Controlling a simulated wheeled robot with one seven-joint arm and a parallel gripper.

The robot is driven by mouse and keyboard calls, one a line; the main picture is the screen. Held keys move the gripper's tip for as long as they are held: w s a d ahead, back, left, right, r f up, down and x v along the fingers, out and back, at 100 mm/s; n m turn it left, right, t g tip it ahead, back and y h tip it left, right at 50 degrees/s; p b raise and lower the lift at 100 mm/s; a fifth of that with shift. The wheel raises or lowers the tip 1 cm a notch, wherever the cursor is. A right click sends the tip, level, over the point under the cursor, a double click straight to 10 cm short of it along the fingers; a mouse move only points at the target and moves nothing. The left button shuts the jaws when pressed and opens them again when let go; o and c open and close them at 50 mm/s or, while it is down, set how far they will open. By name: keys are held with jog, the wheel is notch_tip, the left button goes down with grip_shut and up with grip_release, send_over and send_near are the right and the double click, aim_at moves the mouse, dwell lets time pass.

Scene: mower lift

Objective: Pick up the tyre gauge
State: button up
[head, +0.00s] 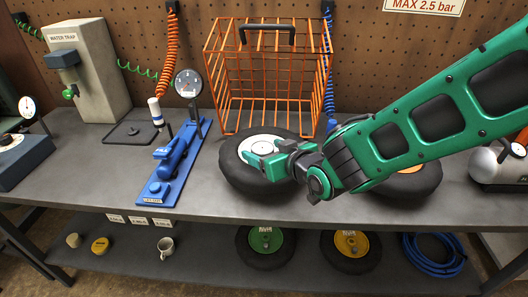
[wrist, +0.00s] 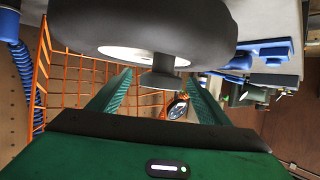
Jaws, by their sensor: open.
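The tyre gauge (head: 262,148) is a small round white dial with a dark rim, facing up over the white hub of a black tyre (head: 232,172) lying flat on the bench. My gripper (head: 264,154) reaches in from the right, low over the hub, and is open beside the gauge. In the wrist view, the gauge (wrist: 164,78) appears as a dark grey, flared piece against the hub, seen from the side. The two green fingers of my gripper (wrist: 158,84) stand to either side of it, with visible gaps. Part of the hub is hidden by my gripper.
An orange wire cage (head: 222,95) stands behind the tyre. A blue pump (head: 176,158) with an upright dial (head: 187,83) is to the left. Another tyre (head: 425,182) lies right, partly under my arm. Free bench shows between pump and tyre.

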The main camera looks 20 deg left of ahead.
aim_at(262, 146)
jog(key=shift+x, duration=1.05)
jog(key=c, duration=1.3)
jog(key=shift+r, duration=0.65)
notch_tip(262, 146, up, 3)
jog(key=shift+f, duration=0.2)
jog(key=s+a+r, duration=0.3)
jog(key=s+r, duration=0.4)
jog(key=s, duration=0.4)
jog(key=shift+a, duration=0.2)
jog(key=shift+d+r, duration=0.1)
